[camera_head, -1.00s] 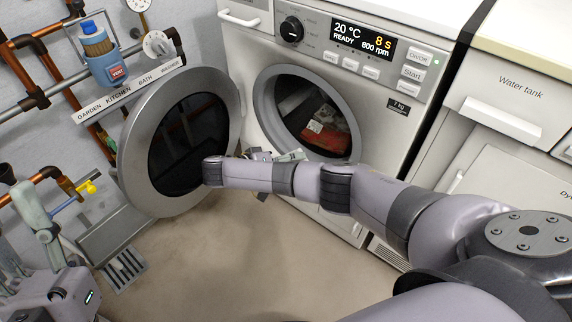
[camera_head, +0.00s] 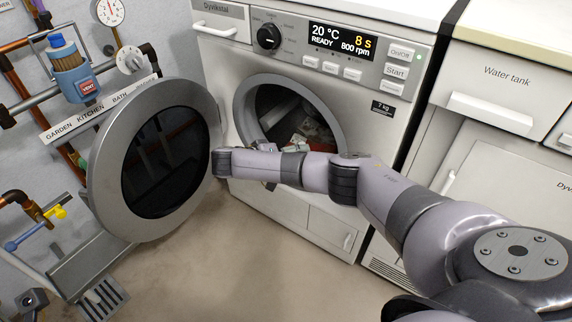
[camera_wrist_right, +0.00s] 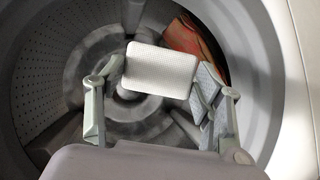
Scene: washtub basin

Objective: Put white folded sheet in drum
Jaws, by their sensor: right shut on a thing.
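The white folded sheet (camera_wrist_right: 160,70) is a small pale block with a fine texture. In the right wrist view it sits between the fingers of my right gripper (camera_wrist_right: 156,78), which is shut on it. Behind it is the grey perforated drum (camera_wrist_right: 38,90), and the sheet is held at the drum's mouth. In the head view my right gripper (camera_head: 268,149) is at the opening of the washing machine (camera_head: 385,110), partly hidden by my arm. My left gripper is not in view.
Reddish cloth (camera_wrist_right: 188,38) lies inside the drum. The round machine door (camera_head: 100,205) stands open at the left. Pipes and a blue bottle (camera_head: 73,75) are on the left wall. A water tank cabinet (camera_head: 500,90) stands at the right. The floor in front is clear.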

